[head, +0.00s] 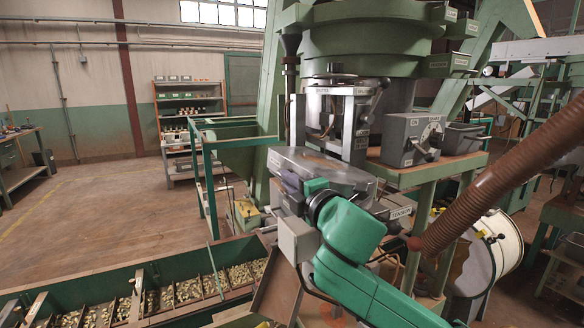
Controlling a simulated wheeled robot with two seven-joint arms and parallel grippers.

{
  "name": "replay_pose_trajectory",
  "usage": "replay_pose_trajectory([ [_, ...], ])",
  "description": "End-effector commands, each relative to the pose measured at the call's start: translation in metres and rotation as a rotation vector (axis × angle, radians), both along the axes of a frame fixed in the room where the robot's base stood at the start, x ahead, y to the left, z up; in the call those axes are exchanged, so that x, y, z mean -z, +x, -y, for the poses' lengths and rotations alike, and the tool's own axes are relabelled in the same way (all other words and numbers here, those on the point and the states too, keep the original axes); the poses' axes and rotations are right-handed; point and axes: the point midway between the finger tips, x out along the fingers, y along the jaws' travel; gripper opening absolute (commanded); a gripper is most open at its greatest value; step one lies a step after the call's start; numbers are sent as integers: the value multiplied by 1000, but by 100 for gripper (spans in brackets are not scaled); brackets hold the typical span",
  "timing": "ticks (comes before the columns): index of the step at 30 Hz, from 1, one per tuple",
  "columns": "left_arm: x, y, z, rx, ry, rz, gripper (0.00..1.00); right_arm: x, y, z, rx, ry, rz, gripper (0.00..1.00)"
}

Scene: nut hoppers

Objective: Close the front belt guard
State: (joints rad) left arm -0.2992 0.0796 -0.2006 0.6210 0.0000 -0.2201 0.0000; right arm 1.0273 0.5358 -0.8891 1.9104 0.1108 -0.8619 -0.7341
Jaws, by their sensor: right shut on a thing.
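The front belt guard (330,172) appears to be the grey, worn metal cover at the middle of the head view, below the feed mechanism. It sits at a slant, and my arm hides its lower part. My right arm, green with a black wrist ring, comes in from the bottom right. My right gripper (284,188) is at the guard's left front end and is shut on it. The fingertips are small and partly hidden, so the exact grip point is unclear. My left gripper is not in view.
A green hopper machine (365,35) rises behind the guard. A grey control box (412,138) stands on a shelf to its right. A ribbed brown hose (510,175) crosses the right side. A green trough of nuts (110,272) lies front left. Floor at left is clear.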

Motion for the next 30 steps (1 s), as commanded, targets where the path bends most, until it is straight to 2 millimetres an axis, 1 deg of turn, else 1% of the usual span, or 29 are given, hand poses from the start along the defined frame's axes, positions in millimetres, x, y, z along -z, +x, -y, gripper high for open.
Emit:
replay_pose_trajectory([
  [3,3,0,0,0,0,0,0,11,0,1,3,-55,22,0],
  [9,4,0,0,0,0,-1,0,20,1,2,4,-110,45,0],
  [24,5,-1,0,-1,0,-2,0,26,1,2,2,-128,47,0],
  [25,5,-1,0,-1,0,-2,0,26,1,2,2,-128,46,22],
  [26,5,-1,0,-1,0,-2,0,26,1,2,2,-128,46,34],
  [27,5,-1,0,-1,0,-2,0,26,1,2,2,-128,46,42],
  [30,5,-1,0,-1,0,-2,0,25,1,2,2,-126,47,42],
])
